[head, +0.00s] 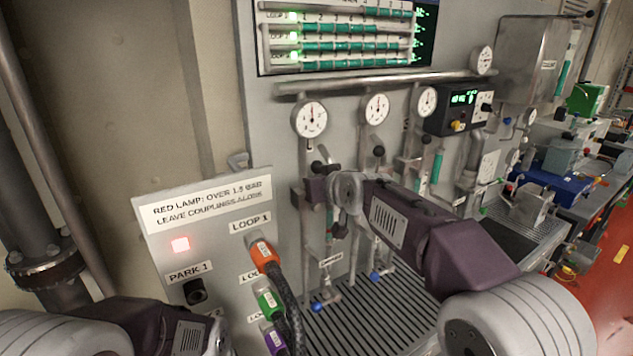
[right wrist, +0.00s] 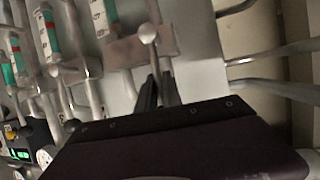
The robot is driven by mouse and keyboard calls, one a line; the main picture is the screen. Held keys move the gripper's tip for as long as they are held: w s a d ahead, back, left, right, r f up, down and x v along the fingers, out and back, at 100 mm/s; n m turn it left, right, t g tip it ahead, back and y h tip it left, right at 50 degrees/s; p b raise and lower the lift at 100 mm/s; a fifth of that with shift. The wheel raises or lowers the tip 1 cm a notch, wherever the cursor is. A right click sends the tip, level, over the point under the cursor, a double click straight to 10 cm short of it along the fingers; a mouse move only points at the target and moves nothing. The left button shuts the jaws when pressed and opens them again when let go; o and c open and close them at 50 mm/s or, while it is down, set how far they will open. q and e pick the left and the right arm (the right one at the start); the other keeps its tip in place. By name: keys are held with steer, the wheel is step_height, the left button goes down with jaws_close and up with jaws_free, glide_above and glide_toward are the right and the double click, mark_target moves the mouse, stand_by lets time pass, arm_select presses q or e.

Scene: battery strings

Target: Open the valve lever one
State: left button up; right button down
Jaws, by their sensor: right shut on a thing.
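Valve lever one is under the leftmost gauge (head: 310,118), mostly hidden by my right gripper in the head view. In the right wrist view a lever rod with a round pale knob (right wrist: 148,33) stands at the tips of my dark fingers. My right gripper (head: 318,170) is shut on this lever; it also shows in the right wrist view (right wrist: 154,92). My left arm lies at the lower left of the head view, and its fingertips cannot be made out.
A sign panel with a lit red lamp (head: 180,245) stands at the left. An orange plug (head: 263,252) sits at LOOP 1, with green (head: 268,300) and purple plugs below. More gauges (head: 376,107) and levers are to the right, above a grated tray (head: 350,325).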

steer(key=shift+a+f, duration=0.1)
steer(key=shift+f, duration=0.05)
stand_by(0.4)
steer(key=c, duration=1.5)
jaws_free()
steer(key=shift+s, duration=0.15)
steer(key=b+v, duration=0.3)
steer(key=v, duration=0.6)
